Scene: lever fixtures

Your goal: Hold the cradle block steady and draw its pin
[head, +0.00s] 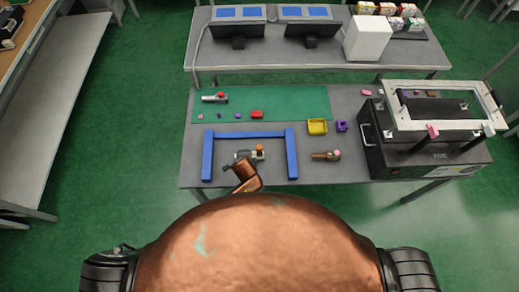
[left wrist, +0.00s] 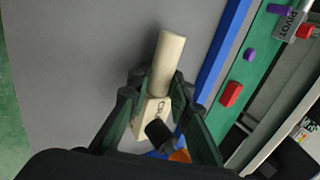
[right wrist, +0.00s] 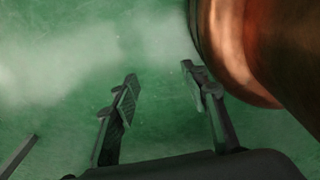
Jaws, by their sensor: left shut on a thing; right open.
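The cradle block (left wrist: 152,112) is cream, with dark lettering and a pale round bar sticking out of one end. In the head view it is a small pale shape (head: 257,156) inside the blue frame, partly hidden by my left arm. My left gripper (left wrist: 157,105) is shut on the block, one finger on each side. A black cylinder (left wrist: 158,132) with an orange knob (left wrist: 180,156), apparently the pin, stands at the block's near side; the orange knob also shows in the head view (head: 259,147). My right gripper (right wrist: 160,82) is open and empty over green floor.
A blue frame (head: 249,134) surrounds the block on three sides. A brown piece (head: 325,156), a yellow tray (head: 317,127) and a purple piece (head: 341,126) lie to the right. A green mat (head: 290,100) with small parts lies behind. A black case (head: 425,155) stands at right.

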